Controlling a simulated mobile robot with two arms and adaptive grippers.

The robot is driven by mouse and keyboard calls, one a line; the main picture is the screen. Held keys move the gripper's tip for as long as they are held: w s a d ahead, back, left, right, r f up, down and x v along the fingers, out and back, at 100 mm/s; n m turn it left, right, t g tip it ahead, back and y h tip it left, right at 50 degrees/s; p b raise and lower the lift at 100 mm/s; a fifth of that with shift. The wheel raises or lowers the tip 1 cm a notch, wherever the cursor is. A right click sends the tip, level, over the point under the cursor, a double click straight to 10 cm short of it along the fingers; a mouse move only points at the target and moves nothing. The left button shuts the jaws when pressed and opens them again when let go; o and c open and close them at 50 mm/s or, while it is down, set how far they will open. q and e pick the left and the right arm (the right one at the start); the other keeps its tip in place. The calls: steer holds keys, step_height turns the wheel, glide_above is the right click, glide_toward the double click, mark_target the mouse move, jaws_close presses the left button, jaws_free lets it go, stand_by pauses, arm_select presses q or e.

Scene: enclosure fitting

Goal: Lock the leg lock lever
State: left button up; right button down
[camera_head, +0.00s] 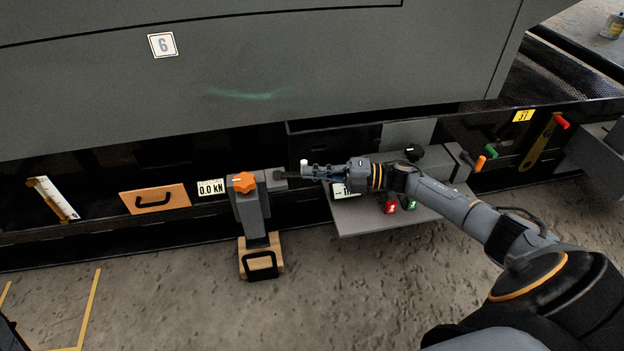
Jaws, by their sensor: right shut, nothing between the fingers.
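A grey support leg (253,212) stands left of centre, its foot on a wooden block (260,257) with a black handle. An orange star-shaped knob (243,182) sits at the top of the leg. A short grey piece (275,180) sticks out to the right of the leg's top; I cannot tell for sure whether it is the lock lever. My right gripper (288,175) reaches in from the right, shut and empty, with its tips at or very near this grey piece. Whether they touch is unclear. My left gripper is out of view.
A grey shelf (375,220) with a red and a green item lies under my right forearm. A "0.0 kN" display (210,187) and an orange plate with a black handle (155,199) are left of the leg. A large grey panel (250,75) overhangs above.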

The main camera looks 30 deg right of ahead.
steer(key=shift+w+d, duration=0.1)
steer(key=shift+d, duration=0.05)
stand_by(0.5)
step_height(320, 180, up, 10)
stand_by(0.5)
stand_by(0.3)
